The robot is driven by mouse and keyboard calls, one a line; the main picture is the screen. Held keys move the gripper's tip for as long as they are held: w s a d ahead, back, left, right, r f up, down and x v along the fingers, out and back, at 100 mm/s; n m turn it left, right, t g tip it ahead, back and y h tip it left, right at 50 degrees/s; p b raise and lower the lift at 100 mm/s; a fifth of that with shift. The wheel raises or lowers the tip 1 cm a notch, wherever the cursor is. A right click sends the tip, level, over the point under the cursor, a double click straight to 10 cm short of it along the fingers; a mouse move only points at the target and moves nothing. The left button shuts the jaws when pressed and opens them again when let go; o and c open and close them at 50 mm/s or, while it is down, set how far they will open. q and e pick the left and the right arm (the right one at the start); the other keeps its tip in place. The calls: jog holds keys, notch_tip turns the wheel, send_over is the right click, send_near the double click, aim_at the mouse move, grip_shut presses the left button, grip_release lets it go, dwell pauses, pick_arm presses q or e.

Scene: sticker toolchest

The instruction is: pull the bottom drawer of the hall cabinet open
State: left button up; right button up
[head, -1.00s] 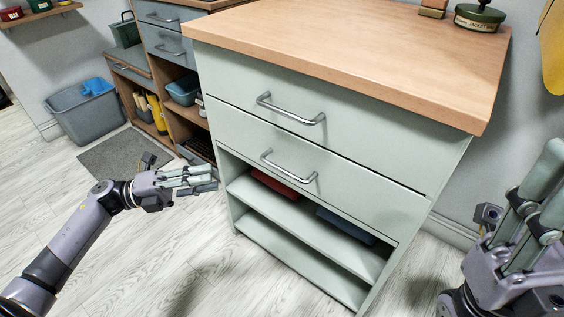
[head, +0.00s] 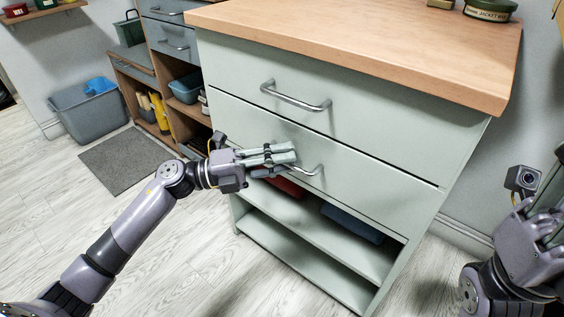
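The hall cabinet (head: 335,134) is pale green with a wooden top. It has two drawers above open shelves. The bottom drawer (head: 375,187) looks shut, its front flush with the cabinet. Its metal bar handle (head: 317,172) shows only at the right end; my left gripper hides the rest. My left gripper (head: 292,160) reaches in from the left, with its fingers at the handle. I cannot tell whether they touch it or how far apart they are. My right gripper (head: 552,205) is at the right edge, away from the cabinet and partly cut off.
The top drawer's handle (head: 296,97) sticks out just above my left gripper. A red item (head: 287,188) and a blue item (head: 352,224) lie on the upper open shelf. A grey bin (head: 89,112) and a mat (head: 126,160) are at the left. The floor before the cabinet is clear.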

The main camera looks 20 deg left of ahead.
pick_arm(q)
grip_shut()
dwell(0.4)
dwell(0.5)
